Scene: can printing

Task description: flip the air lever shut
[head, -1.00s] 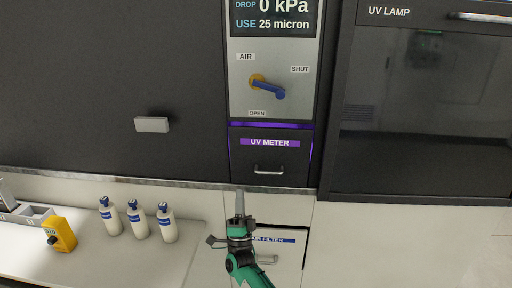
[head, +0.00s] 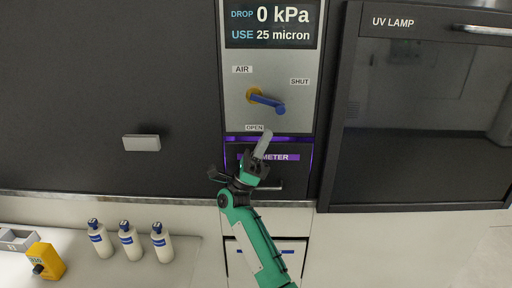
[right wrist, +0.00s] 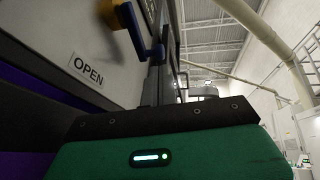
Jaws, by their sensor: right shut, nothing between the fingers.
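The blue air lever (head: 267,102) sits on a yellow hub on the grey panel (head: 290,118). It points right and slightly down, between the SHUT label (head: 300,82) and the OPEN label (head: 254,128). My right gripper (head: 264,143) is shut and empty, its fingertips just below the lever and beside the OPEN label, in front of the panel's lower edge. In the right wrist view the blue lever (right wrist: 137,30) hangs near the top, close to the dark fingers (right wrist: 158,80). The OPEN label (right wrist: 87,71) shows left of them. My left gripper is out of view.
Above the lever a display (head: 270,25) reads 0 kPa. The UV meter drawer (head: 300,170) lies behind my right gripper. A UV lamp cabinet (head: 420,110) stands at right. Several items, including white bottles (head: 130,242) and a yellow device (head: 45,262), stand on the lower-left counter.

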